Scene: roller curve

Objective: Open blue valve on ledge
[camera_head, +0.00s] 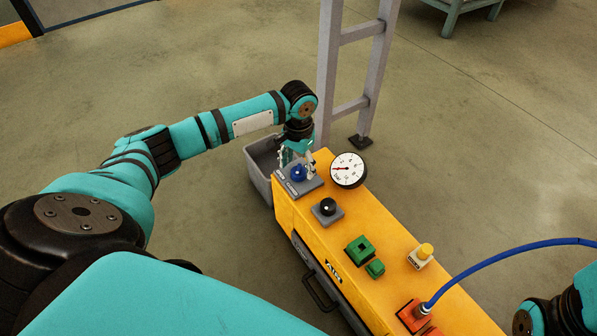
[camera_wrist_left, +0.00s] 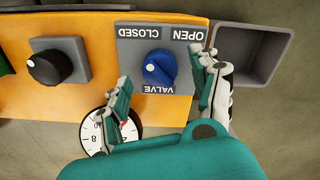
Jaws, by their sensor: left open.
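The blue valve (camera_head: 298,172) is a small knob on a grey plate at the far end of the yellow ledge (camera_head: 385,234). In the left wrist view the blue valve (camera_wrist_left: 159,68) sits on its plate (camera_wrist_left: 130,62), lettered CLOSED, OPEN and VALVE. My left gripper (camera_head: 297,166) is over the valve, fingers apart and empty. In the left wrist view its two fingers (camera_wrist_left: 162,88) stand to either side of the knob, with a gap visible around it. My right gripper does not show; only part of that arm is at the lower right.
A pressure gauge (camera_head: 348,170) stands right beside the valve. A black knob (camera_head: 327,207), green parts (camera_head: 361,250), a yellow button (camera_head: 425,251) and a red block (camera_head: 412,316) with a blue hose (camera_head: 500,263) follow along the ledge. A grey bin (camera_head: 259,178) hangs off the far end.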

